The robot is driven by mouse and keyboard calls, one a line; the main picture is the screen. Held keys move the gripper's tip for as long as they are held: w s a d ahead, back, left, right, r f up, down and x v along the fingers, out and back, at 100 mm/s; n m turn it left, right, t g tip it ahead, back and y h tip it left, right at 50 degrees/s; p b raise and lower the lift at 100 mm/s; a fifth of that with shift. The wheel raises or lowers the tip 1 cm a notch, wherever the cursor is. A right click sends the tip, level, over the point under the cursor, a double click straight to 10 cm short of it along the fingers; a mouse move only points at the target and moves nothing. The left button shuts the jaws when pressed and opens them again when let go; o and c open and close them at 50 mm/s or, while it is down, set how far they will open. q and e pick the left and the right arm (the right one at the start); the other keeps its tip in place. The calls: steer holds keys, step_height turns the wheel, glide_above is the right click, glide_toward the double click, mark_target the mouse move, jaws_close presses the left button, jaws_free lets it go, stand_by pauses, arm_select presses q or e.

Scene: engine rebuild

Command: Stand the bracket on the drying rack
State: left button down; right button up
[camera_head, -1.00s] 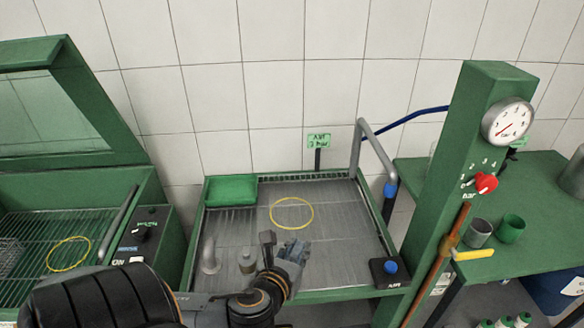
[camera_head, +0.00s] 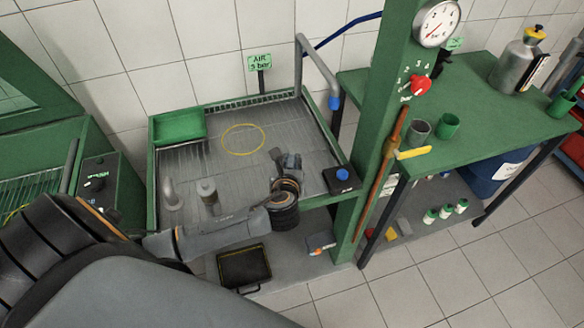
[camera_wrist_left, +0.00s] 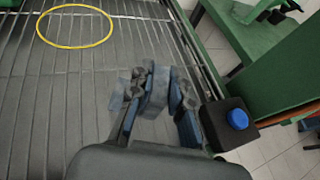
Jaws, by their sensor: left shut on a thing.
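My left gripper (camera_head: 287,162) is above the front right part of a slatted grey bench top (camera_head: 215,165). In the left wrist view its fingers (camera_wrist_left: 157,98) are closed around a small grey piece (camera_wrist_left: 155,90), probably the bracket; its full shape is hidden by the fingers. A yellow ring (camera_head: 243,139) marks the bench top behind and left of the gripper. No other surface shows clearly as the drying rack, and I cannot tell whether this bench top is it. My right gripper is not in view.
A green tray (camera_head: 180,125) sits at the bench's back left. A bent grey spout (camera_head: 171,194) and a short grey cylinder (camera_head: 208,190) stand at the front left. A black box with a blue button (camera_head: 342,176) is at the front right, near the green post (camera_head: 377,130).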

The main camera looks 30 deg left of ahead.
arm_select(q)
steer(key=f, duration=0.3)
steer(key=shift+w+d+f, duration=0.1)
steer(key=shift+w+f, duration=0.1)
steer(key=shift+f, duration=0.05)
steer(key=c, duration=1.3)
jaws_free()
steer(key=shift+o, duration=0.2)
steer(key=v, duration=1.2)
